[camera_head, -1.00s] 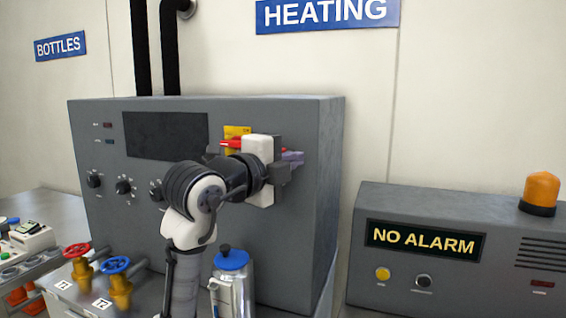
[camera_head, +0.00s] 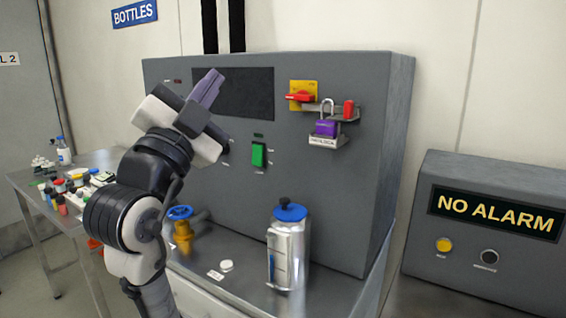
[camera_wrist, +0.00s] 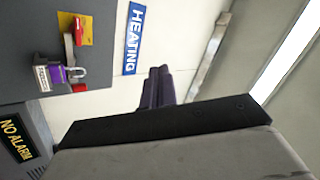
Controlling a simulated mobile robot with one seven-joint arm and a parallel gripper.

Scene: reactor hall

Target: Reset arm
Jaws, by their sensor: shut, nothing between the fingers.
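My gripper (camera_head: 207,88) is raised in front of the grey heating cabinet (camera_head: 345,190), left of its middle, with purple fingers pointing up and right. The fingers are together and hold nothing. The fingers also show in the wrist view (camera_wrist: 157,86), against the pale wall and clear of the cabinet. My arm is folded at the left of the head view and hides part of the cabinet's front and its knobs.
A purple padlock (camera_head: 326,128) sits at a small bracket beside a red switch (camera_head: 300,96) on a yellow plate. A silver canister (camera_head: 288,250) with a blue lid stands on the bench. A blue valve wheel (camera_head: 180,212) is close to my arm. The alarm box (camera_head: 490,225) is at right.

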